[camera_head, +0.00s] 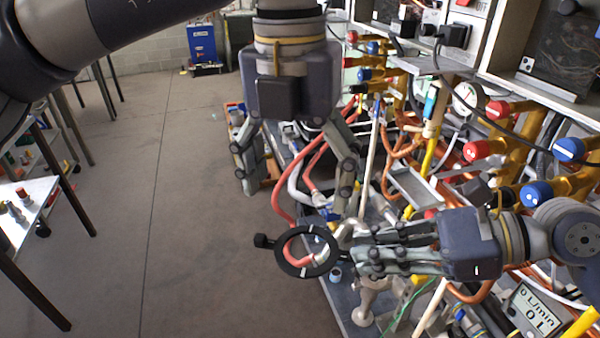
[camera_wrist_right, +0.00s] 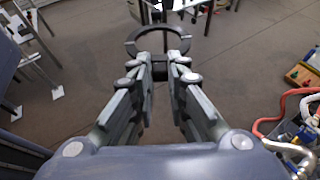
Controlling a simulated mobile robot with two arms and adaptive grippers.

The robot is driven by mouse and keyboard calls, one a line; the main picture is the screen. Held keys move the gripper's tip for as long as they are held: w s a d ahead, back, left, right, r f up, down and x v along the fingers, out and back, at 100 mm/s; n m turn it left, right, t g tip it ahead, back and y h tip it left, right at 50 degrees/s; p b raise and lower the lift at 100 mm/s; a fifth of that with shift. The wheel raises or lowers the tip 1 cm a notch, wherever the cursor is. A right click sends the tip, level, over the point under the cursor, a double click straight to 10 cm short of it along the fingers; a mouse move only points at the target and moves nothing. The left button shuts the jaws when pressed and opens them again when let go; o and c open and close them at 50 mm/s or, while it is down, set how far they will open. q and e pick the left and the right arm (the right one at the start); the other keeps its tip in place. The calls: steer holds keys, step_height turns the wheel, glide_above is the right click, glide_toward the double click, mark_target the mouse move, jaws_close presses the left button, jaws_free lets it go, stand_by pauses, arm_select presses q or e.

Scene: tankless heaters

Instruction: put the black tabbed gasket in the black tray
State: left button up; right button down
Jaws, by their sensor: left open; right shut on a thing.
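The black tabbed gasket (camera_head: 279,253) is a dark ring with pale marks and a small square tab on its left side. My right gripper (camera_head: 352,254) is shut on the ring's right side and holds it up over the floor by the bench edge. In the right wrist view the gasket (camera_wrist_right: 132,46) sticks out beyond the fingertips (camera_wrist_right: 162,72). My left gripper (camera_head: 296,195) hangs above and behind the gasket, its fingers spread wide and empty. I cannot make out a black tray in either view.
A crowded bench (camera_head: 343,306) with red and white hoses (camera_head: 283,204), copper pipes and valves fills the right side. A flow meter display (camera_head: 535,311) is at bottom right. A side table (camera_head: 30,205) with small parts stands at left. The floor (camera_head: 180,220) between is clear.

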arm_select(q)
step_height(320, 180, down, 12)
steer(key=n, duration=0.1)
steer(key=shift+d+r, duration=0.15)
steer(key=shift+d, duration=0.15)
stand_by(0.3)
steer(key=shift+s, duration=0.1)
jaws_close()
jaws_free()
stand_by(0.4)
steer(key=shift+r, duration=0.1)
